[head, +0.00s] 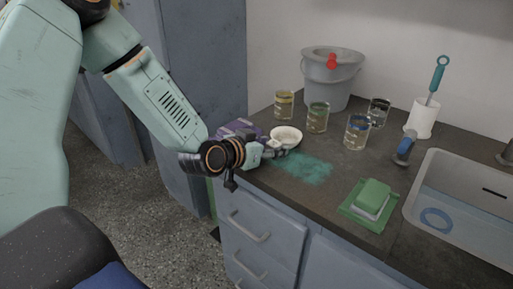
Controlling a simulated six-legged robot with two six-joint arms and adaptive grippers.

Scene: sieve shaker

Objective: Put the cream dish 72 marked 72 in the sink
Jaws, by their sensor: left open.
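The cream dish (286,134) is a small round shallow bowl on the dark counter, left of the jars. I cannot read its mark. My left gripper (278,150) is open, low over the counter, right at the near edge of the dish. Its fingers overlap the dish's near side, and I cannot tell whether they touch it. The sink (413,194) is a pale basin at the right with bluish water and a blue ring (436,219) in it. My right gripper is not in view.
Glass jars (317,118), a grey bucket (331,88) and a brush in a white holder (421,118) stand behind. A purple object (238,128) sits behind my gripper.

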